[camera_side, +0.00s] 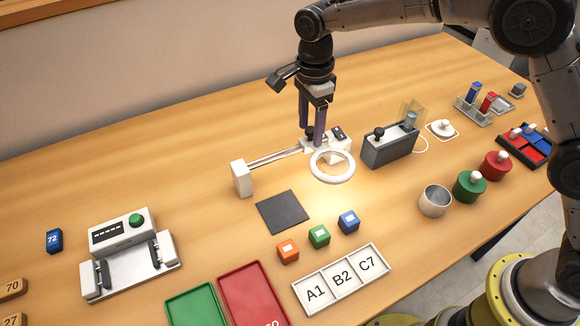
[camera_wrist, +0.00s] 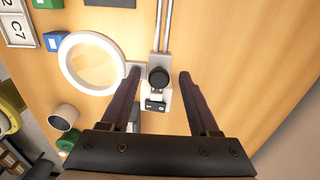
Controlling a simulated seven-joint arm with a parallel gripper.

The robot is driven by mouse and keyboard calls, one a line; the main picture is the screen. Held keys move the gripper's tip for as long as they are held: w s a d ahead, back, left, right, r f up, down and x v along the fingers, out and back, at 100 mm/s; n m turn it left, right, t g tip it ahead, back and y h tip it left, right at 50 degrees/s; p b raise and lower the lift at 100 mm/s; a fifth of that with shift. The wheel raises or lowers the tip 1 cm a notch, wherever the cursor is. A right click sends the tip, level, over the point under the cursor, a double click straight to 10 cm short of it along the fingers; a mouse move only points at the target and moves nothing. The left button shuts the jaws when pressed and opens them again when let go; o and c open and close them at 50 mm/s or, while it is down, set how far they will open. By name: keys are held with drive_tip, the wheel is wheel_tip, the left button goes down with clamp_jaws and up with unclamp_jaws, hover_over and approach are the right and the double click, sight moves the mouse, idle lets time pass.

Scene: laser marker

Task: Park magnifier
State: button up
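In the wrist view the ring (camera_wrist: 68,62) lies left of the rails (camera_wrist: 163,25). A black round knob (camera_wrist: 160,78) stands on the carriage. My gripper (camera_side: 313,142) points down over the carriage end of the rails. In the wrist view its two fingers are apart, one each side of the knob, with visible gaps. Contact with the knob does not show.
A white end block (camera_side: 241,179) closes the rails' left end. A dark square pad (camera_side: 283,212) lies in front. A grey box with a black knob (camera_side: 388,147) stands close right of the magnifier. Orange, green and blue cubes (camera_side: 348,221) sit in front. Bare table lies behind the rails.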

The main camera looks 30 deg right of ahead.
drive_tip(key=shift+r, duration=2.85)
